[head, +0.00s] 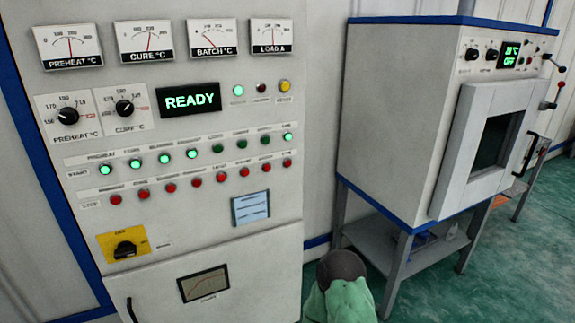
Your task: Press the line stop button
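The control cabinet (230,270) fills the left half of the head view. Its stop row is a line of red buttons below a line of green start buttons. The line stop button (287,163) appears to be the red one at the right end of the stop row, under a small label that seems to read LINE. The green line start button (288,137) is lit just above it. Nothing covers either button. Neither of my grippers is in view.
A READY display (189,100), gauges and a yellow-backed rotary switch (125,247) are on the cabinet. A grey oven (420,120) on a stand is to the right. A green lumpy thing with a dark round top (340,290) is beside the cabinet's lower right. Green floor shows at right.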

